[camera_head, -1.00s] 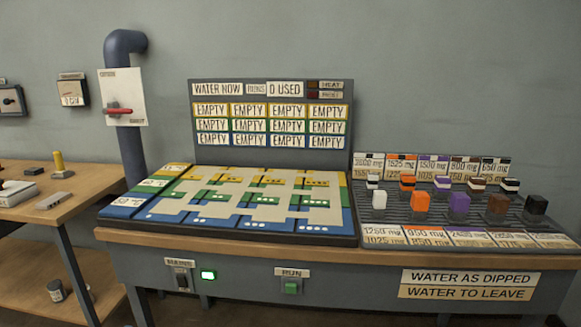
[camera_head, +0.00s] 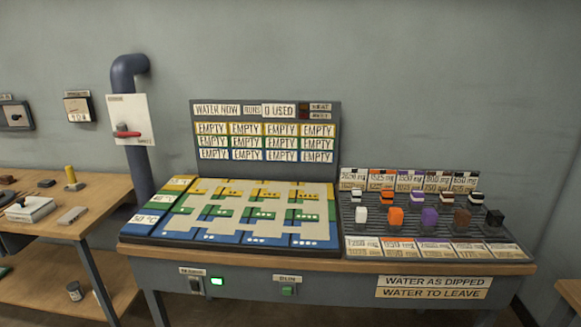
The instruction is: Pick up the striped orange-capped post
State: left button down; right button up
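The striped orange-capped post (camera_head: 386,195) stands in the back row of the dark ribbed rack on the right part of the bench. It looks orange with a pale and dark band, though it is small in the head view. Neither of my grippers shows in the head view.
A board of yellow, green and blue zones (camera_head: 250,231) fills the bench's left part, with an upright "EMPTY" panel (camera_head: 268,112) behind. A wooden side table (camera_head: 105,200) holds small items at left. Another table edge (camera_head: 570,290) shows at lower right. Labels stand behind and before the posts.

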aim_at(386, 198)
jog(key=i+l+z, duration=0.1)
jog(key=z, duration=0.3)
jog(key=i+l+z, duration=0.15)
jog(key=z, duration=0.25)
jog(key=i+z, duration=0.15)
jog(key=z, duration=0.25)
